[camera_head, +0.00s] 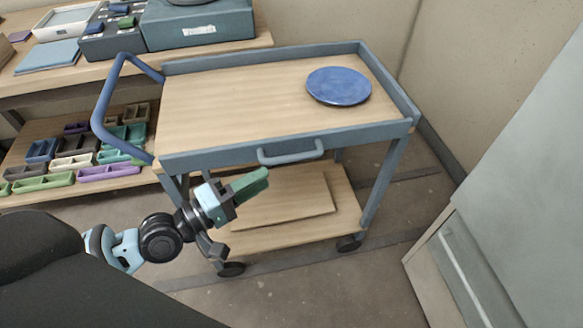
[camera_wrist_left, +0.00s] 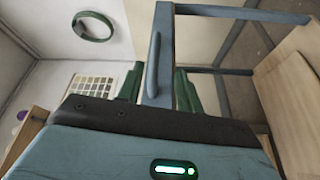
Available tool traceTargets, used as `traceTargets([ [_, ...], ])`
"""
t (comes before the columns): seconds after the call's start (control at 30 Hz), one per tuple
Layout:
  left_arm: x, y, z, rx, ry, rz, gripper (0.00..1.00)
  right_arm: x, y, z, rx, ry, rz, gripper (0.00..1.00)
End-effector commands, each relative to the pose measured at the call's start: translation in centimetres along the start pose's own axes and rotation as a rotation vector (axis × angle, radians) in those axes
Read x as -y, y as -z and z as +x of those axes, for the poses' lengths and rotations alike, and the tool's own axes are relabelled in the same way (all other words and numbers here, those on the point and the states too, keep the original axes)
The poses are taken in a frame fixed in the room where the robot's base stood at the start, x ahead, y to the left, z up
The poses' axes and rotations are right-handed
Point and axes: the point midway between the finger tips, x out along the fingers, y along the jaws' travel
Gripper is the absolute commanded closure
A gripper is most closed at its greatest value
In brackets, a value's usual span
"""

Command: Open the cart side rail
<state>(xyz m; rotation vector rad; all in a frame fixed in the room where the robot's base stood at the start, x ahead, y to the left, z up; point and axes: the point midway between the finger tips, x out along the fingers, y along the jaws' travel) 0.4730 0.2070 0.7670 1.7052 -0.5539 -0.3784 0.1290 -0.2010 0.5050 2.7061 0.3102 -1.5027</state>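The cart side rail (camera_head: 220,156) is the blue-grey front edge of the cart top, and it stands upright. A looped blue-grey handle (camera_head: 290,152) is fixed to its outer face. My left gripper (camera_head: 252,184), with green fingers, is below and to the left of the handle in the head view. In the left wrist view its fingers (camera_wrist_left: 158,90) are spread and empty. The rail (camera_wrist_left: 163,30) and handle (camera_wrist_left: 152,65) show between them in the picture; no contact is visible. My right gripper is not in view.
A blue plate (camera_head: 338,86) lies on the cart top's right half. The cart has a lower shelf (camera_head: 285,212) and a blue push handle (camera_head: 104,95) at left. Shelving with colored trays (camera_head: 110,172) stands left. A pale cabinet (camera_head: 520,180) stands right; floor lies between.

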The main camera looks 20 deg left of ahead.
Motion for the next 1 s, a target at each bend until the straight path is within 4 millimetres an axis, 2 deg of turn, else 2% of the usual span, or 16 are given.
traceTargets([
  [0.37,-0.7,0.8,0.8,-0.003,-0.025,-0.04,0.64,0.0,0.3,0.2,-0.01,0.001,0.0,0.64],
  [0.47,-0.8,0.8,1.8,-0.005,-0.027,-0.038,0.64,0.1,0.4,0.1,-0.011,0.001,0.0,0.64],
  [0.8,-0.9,0.8,6.6,-0.004,-0.026,-0.037,0.64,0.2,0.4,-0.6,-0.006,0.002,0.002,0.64],
  [1.0,-0.8,0.7,8.1,-0.002,-0.023,-0.037,0.64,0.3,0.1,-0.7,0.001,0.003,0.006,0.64],
])
